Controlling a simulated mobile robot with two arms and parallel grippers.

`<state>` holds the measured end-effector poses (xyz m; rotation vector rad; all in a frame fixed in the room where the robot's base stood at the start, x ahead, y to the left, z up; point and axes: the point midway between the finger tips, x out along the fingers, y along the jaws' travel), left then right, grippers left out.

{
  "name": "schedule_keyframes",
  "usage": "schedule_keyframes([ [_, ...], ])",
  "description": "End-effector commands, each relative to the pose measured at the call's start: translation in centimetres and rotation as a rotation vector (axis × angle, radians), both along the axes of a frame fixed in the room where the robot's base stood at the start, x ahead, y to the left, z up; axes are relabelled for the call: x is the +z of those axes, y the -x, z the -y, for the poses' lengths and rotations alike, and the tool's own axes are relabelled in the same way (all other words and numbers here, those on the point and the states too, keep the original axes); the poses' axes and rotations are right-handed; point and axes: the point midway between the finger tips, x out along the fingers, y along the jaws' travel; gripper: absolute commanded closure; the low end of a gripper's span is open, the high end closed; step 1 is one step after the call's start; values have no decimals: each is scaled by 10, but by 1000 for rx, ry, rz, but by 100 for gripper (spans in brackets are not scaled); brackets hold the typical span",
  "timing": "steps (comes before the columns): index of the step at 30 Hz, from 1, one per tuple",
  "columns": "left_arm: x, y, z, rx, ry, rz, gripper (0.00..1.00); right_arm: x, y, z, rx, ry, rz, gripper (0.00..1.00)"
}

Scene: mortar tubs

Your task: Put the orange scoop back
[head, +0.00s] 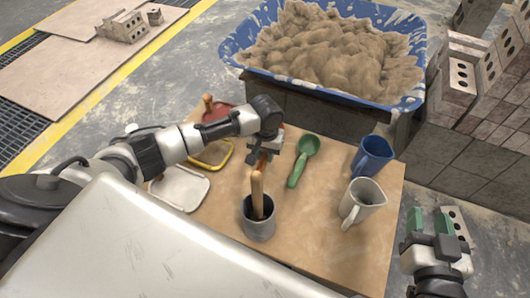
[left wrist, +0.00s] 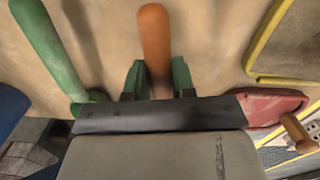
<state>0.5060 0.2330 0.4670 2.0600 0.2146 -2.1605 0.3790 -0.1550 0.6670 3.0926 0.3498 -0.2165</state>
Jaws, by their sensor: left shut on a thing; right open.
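My left gripper (head: 268,150) reaches over the table from the left, shut on the orange scoop. In the left wrist view the scoop's rounded orange handle (left wrist: 154,40) sticks out between the green fingers (left wrist: 153,82); its bowl is hidden. A shadow beside the handle suggests it is off the table. A tan wooden handle (head: 257,190) shows at the mouth of a grey cup (head: 259,226), just below the gripper; I cannot tell whether it belongs to the scoop. My right gripper (head: 433,222) is open and empty, right of the table.
A green scoop (head: 303,160) lies right of my left gripper. A blue mug (head: 373,154) and a pale mug (head: 363,197) stand at the table's right. White (head: 180,188) and yellow-rimmed (head: 215,155) pieces lie left. A blue tub (head: 413,97) of mortar stands behind.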

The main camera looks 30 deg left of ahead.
Motion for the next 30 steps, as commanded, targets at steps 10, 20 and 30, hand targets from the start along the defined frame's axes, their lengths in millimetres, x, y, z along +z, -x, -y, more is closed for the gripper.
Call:
schedule_keyframes([
  [10, -4, 0, 0, 0, 0, 1, 100, -2, 1, 1, -1, 4, -16, 57],
  [20, -7, 0, 0, 0, 1, 1, 49, -3, 1, 1, -3, 6, -25, 57],
  [30, -7, 0, 0, 0, 0, 0, 45, -3, 1, 1, -3, 6, -26, 57],
])
